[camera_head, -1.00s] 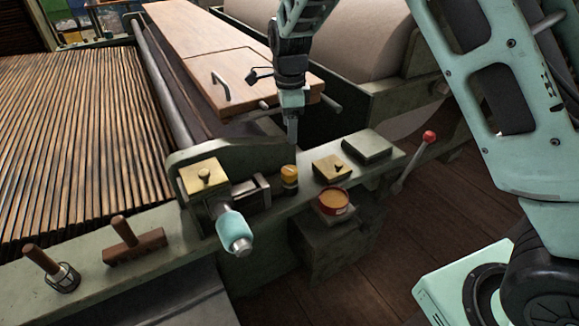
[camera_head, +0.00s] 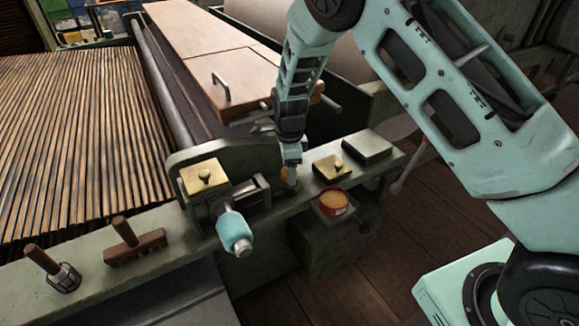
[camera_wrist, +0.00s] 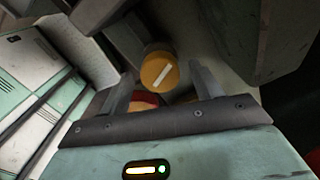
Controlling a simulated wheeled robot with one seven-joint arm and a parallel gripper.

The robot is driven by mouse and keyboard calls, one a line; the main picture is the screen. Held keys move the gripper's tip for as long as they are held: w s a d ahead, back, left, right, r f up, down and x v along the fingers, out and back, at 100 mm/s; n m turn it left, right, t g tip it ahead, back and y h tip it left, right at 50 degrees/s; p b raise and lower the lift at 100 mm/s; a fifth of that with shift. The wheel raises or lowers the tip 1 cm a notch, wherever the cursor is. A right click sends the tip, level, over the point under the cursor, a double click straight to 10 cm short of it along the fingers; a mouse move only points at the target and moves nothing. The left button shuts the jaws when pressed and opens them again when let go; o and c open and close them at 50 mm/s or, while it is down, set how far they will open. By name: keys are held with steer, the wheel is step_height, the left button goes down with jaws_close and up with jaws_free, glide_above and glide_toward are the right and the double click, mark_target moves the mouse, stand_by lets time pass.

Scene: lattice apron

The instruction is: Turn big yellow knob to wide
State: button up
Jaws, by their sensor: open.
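The big yellow knob (camera_wrist: 160,70) shows in the wrist view with a white pointer line slanting from lower left to upper right. In the head view the knob (camera_head: 285,174) is mostly hidden behind my gripper (camera_head: 291,180). In the wrist view my gripper (camera_wrist: 162,86) is open, its two fingers spread to the left and right, with the knob between and just beyond their tips. Whether a finger touches the knob I cannot tell. No "wide" marking is readable.
A brass-topped block (camera_head: 205,178) with a turquoise handle (camera_head: 235,232) stands left of the knob.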

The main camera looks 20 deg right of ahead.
steer(key=c, duration=1)
